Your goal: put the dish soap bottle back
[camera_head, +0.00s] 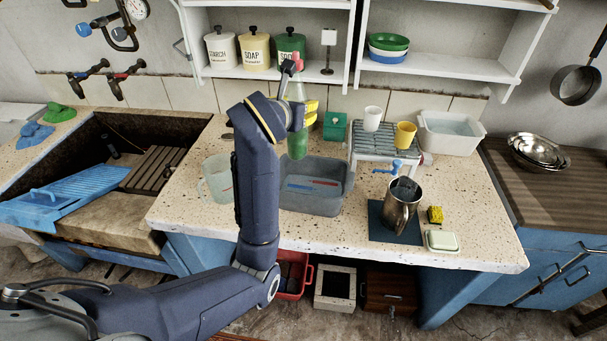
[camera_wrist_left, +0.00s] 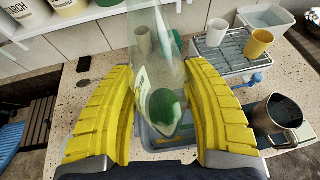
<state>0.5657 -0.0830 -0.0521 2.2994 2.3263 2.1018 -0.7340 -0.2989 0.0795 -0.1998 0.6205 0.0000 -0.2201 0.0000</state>
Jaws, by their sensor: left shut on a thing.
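The dish soap bottle (camera_head: 297,146) is clear with green liquid in its lower part and a red top. My left gripper (camera_head: 305,112) has its yellow fingers on either side of the bottle and is shut on it. The bottle is roughly upright, and its base appears over the back edge of the grey basin (camera_head: 318,204); its exact height is hard to tell. In the left wrist view the bottle (camera_wrist_left: 164,108) is between both fingers (camera_wrist_left: 160,115), with part of a label showing. My arm hides part of it in the head view. My right gripper is not in view.
A green box (camera_head: 335,126) and a rack (camera_head: 382,142) with two cups are right of the bottle. A clear jug (camera_head: 217,178) stands left of the basin. A metal pitcher (camera_head: 402,205) stands on a blue mat. Above is a white shelf (camera_head: 270,72) with canisters.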

